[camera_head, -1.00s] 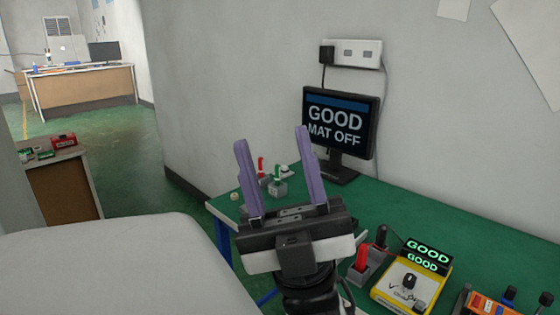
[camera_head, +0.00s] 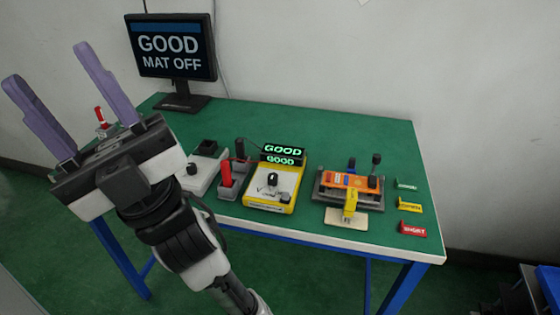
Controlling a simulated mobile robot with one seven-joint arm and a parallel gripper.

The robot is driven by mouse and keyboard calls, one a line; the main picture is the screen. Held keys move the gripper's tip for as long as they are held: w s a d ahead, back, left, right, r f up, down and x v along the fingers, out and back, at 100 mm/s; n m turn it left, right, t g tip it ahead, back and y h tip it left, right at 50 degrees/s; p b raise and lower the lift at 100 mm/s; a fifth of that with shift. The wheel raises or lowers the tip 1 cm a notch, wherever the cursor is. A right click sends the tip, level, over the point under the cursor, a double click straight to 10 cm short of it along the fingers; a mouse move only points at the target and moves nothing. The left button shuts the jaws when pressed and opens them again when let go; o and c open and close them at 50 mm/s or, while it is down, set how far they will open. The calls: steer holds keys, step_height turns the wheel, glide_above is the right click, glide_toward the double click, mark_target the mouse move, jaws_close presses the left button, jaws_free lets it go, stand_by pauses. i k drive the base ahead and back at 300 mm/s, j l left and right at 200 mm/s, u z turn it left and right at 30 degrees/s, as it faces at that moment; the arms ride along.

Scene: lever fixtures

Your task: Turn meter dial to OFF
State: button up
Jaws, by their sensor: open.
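The yellow meter (camera_head: 270,203) stands on the green bench, with a lit display (camera_head: 283,154) reading GOOD at its back. Its black dial (camera_head: 272,180) sits on the white face; the pointer's exact setting is too small to tell. My gripper (camera_head: 62,74) is open and empty at the left of the head view. Its two purple fingers point up, well apart, left of the meter and away from it. Nothing hides the dial.
The green bench (camera_head: 395,148) has free room behind the meter. Red and black probes in holders (camera_head: 229,185) stand just left of it. An orange fixture (camera_head: 350,183) and coloured labels (camera_head: 412,228) are to its right. A monitor (camera_head: 172,50) stands at the back left.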

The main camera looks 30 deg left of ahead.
mark_target(273, 177)
steer(key=l+u, duration=0.45)
steer(key=u, duration=0.25)
steer(key=k+l+u, duration=0.15)
steer(key=u, duration=0.2)
steer(key=i, duration=0.5)
